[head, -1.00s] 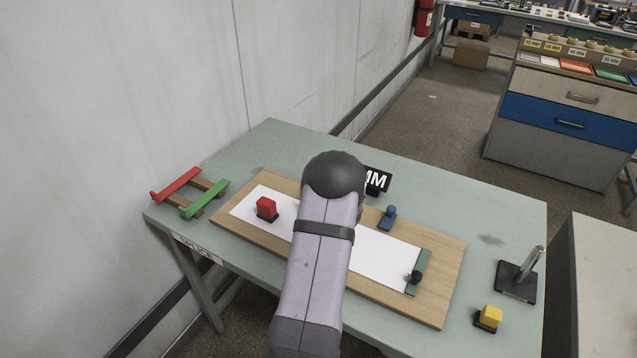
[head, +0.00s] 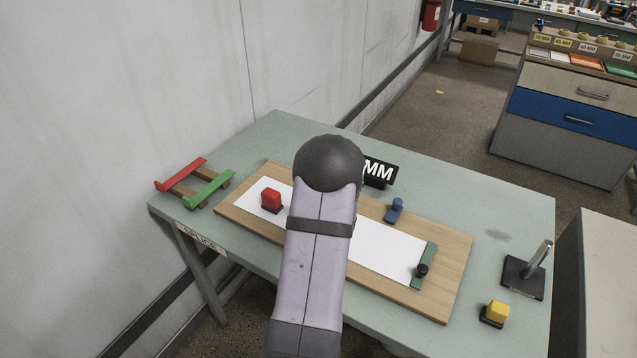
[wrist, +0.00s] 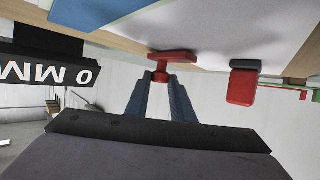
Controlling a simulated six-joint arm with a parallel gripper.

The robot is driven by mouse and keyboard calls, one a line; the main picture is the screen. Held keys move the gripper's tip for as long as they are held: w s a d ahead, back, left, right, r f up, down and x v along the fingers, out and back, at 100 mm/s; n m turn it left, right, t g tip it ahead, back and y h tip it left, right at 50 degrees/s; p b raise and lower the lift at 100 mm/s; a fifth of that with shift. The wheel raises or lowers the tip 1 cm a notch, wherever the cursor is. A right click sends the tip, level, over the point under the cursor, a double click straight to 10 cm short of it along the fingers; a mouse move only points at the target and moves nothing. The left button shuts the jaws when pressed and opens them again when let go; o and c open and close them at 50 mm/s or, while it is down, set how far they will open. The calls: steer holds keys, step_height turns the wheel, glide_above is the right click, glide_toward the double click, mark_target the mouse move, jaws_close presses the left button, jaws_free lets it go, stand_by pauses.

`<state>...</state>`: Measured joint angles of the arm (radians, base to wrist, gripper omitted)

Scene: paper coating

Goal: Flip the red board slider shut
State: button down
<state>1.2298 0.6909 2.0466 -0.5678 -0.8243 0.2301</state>
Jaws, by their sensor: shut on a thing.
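In the wrist view, a flat red slider bar (wrist: 180,57) with a red knob (wrist: 160,77) lies against the white sheet. My gripper (wrist: 165,80) is shut on this knob, one blue-grey finger on each side. In the head view my arm hides the gripper and this bar. The wooden board (head: 452,262) bears the white sheet (head: 375,247). A green bar (head: 430,256) with a black knob lies across the sheet's right end. A red block (head: 271,196) on a dark base stands near its left end and also shows in the wrist view (wrist: 242,86).
A small blue piece (head: 396,208) sits at the board's back edge, near a black sign (head: 380,172). A red-and-green rack (head: 205,190) stands at the table's left. A yellow block (head: 496,311) and a metal post on a black base (head: 520,280) stand at the right.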

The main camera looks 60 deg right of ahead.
steer(key=shift+a+f, duration=0.1)
steer(key=shift+a, duration=0.1)
steer(key=c, duration=1.8)
jaws_free()
steer(key=shift+o, duration=1.3)
steer(key=shift+a, duration=0.15)
steer(key=shift+b+v, duration=0.65)
steer(key=shift+v, duration=3)
